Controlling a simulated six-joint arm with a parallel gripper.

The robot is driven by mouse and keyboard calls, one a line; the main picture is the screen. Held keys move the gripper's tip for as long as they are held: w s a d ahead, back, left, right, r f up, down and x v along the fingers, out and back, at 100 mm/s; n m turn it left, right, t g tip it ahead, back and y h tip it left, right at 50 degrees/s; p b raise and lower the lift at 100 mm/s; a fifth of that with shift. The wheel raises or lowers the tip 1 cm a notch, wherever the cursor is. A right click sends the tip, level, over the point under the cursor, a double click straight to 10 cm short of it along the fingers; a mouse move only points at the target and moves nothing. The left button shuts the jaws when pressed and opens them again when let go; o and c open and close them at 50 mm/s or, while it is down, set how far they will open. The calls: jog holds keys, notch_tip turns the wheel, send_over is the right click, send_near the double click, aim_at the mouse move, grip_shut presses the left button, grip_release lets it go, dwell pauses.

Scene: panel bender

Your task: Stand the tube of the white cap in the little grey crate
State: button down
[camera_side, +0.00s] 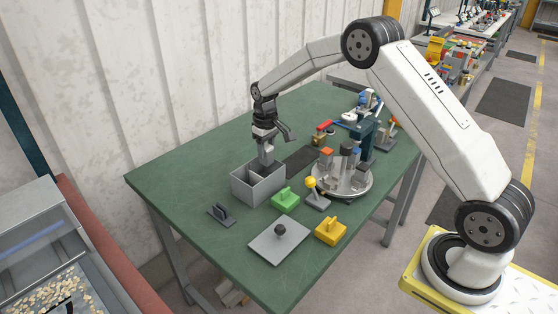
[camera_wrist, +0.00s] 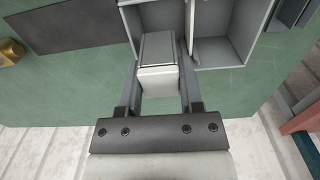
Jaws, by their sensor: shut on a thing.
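My gripper (camera_wrist: 160,62) is shut on a grey square-sided tube (camera_wrist: 158,46) with a white cap (camera_wrist: 158,80), one finger on each side. In the side view my gripper (camera_side: 266,146) points down over the back part of the little grey crate (camera_side: 258,191). The tube (camera_side: 266,152) hangs below the fingers there, roughly upright. In the wrist view the crate (camera_wrist: 222,58) shows a dividing wall and compartments, and the tube lines up with the left one. The tube's lower end is hidden, so I cannot tell how deep it sits or whether it touches the floor.
A green block with a handle (camera_side: 285,200) stands close right of the crate, and a dark handled piece (camera_side: 221,212) to its left. A round metal turntable (camera_side: 345,187) with several pieces is farther right. A grey plate (camera_side: 279,242) and a yellow block (camera_side: 331,231) lie in front.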

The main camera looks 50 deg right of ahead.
aim_at(268, 162)
jog(key=shift+f, duration=1.7)
jog(key=shift+f, duration=0.85)
jog(key=shift+c, duration=0.8)
grip_release()
jog(key=shift+d, duration=0.15)
jog(key=c, duration=0.4)
jog(key=shift+o, duration=1.4)
